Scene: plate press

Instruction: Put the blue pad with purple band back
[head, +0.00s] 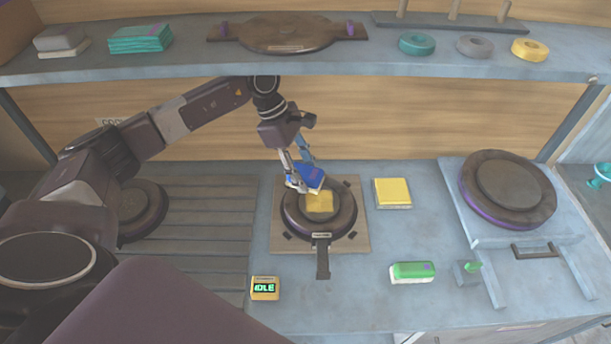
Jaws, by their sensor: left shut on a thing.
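My left gripper (304,180) reaches in from the upper left and is shut on the blue pad (309,174). The pad is tilted and shows a blue top with a pale lower edge; the purple band is hard to make out at this size. The pad is at the back part of the round dark press plate (343,222), partly over the yellow square (320,203) at its middle. I cannot tell whether it touches the plate. My right gripper is not in view.
A yellow pad (393,192) lies right of the press. A green block (412,272) and a display box reading IDLE (265,288) are in front. A large round plate (508,190) stands at right. The shelf (200,60) above holds teal pads (140,38) and several rings.

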